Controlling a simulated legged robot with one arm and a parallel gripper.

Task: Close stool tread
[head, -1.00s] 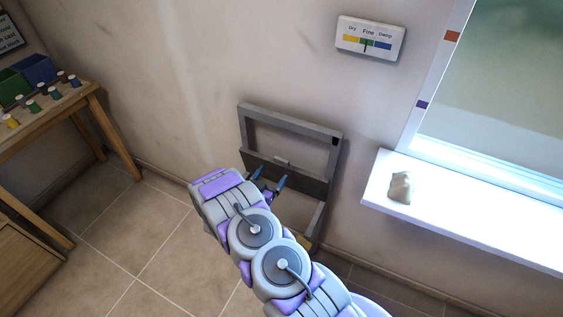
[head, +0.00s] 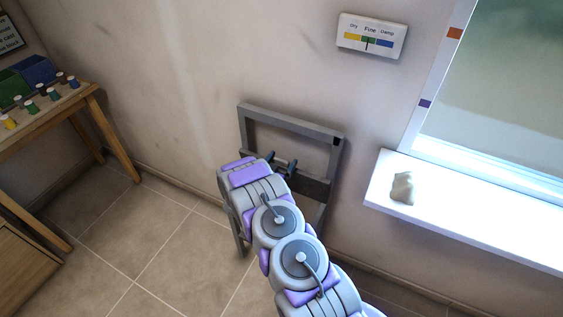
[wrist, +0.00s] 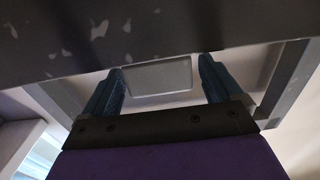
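The grey stool frame (head: 295,125) stands against the wall in the head view. Its dark grey tread (head: 318,187) crosses the frame partway up and is partly hidden by my arm. My gripper (head: 283,164) is at the tread, with its blue fingers towards the wall. In the wrist view the two fingers of my gripper (wrist: 160,82) are apart. A light grey plate (wrist: 160,77) shows between them, with gaps on both sides. A dark panel with flaked paint (wrist: 150,30), apparently the tread, spans the top of that view. Contact cannot be told.
A wooden bench (head: 85,95) with bins and spools stands at the left. A white window sill (head: 450,215) with a small beige lump (head: 403,188) is at the right. A gauge (head: 372,36) hangs on the wall. The tiled floor (head: 170,245) left of my arm is clear.

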